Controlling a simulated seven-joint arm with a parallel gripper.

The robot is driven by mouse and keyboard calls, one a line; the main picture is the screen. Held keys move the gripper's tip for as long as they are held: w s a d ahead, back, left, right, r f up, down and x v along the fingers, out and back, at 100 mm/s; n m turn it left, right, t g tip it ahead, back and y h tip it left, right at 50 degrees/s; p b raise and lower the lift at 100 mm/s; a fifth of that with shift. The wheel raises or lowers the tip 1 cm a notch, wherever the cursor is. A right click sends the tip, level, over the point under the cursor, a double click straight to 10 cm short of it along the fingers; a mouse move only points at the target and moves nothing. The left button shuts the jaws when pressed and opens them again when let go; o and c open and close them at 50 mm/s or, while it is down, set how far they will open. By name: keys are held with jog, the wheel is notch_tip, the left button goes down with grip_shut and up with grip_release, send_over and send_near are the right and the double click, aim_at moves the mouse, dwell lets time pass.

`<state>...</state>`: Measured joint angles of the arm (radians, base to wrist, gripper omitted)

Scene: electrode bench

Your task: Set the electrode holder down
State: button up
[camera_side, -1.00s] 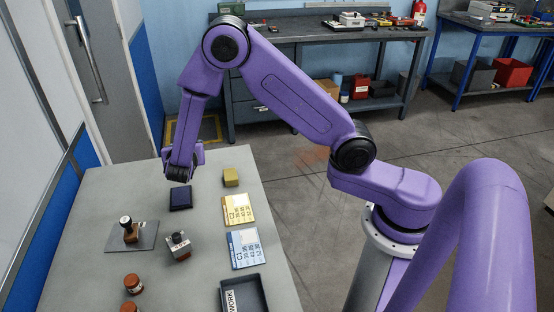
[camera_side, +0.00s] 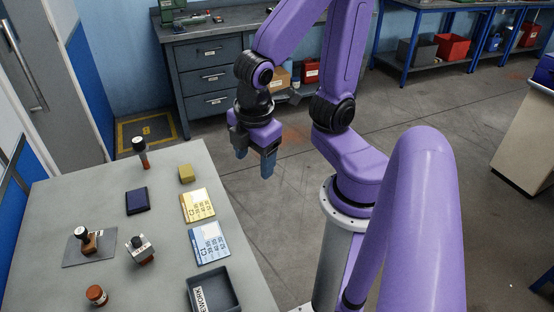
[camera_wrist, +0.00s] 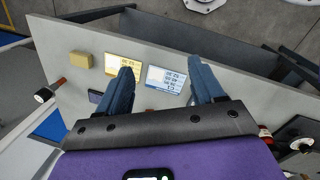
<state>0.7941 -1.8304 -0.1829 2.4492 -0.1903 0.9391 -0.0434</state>
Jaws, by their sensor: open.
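No object is plainly marked as an electrode holder. An upright piece with a black top and reddish-brown lower body (camera_side: 141,152) stands at the table's far edge. It also shows at the left of the wrist view as a dark knob with a reddish handle (camera_wrist: 45,95). My gripper (camera_side: 254,160) is open and empty, beyond the table's right edge in the side view and well apart from that piece. Its two blue fingers (camera_wrist: 159,70) stand apart with nothing between them in the wrist view.
The grey table (camera_side: 60,205) holds a dark pad (camera_side: 137,201), yellow block (camera_side: 187,173), yellow card (camera_side: 198,205), blue card (camera_side: 209,244), wooden-handled stamp (camera_side: 90,240), metal-bodied stamp (camera_side: 140,250), brown jar (camera_side: 97,295) and dark tray (camera_side: 230,291).

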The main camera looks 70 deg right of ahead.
jog(key=shift+m+g+y, duration=0.5)
jog(key=shift+m+y, duration=0.1)
jog(key=shift+y, duration=0.3)
jog(key=s, duration=0.5)
jog(key=shift+a+r, duration=0.2)
jog(key=shift+r, duration=0.2)
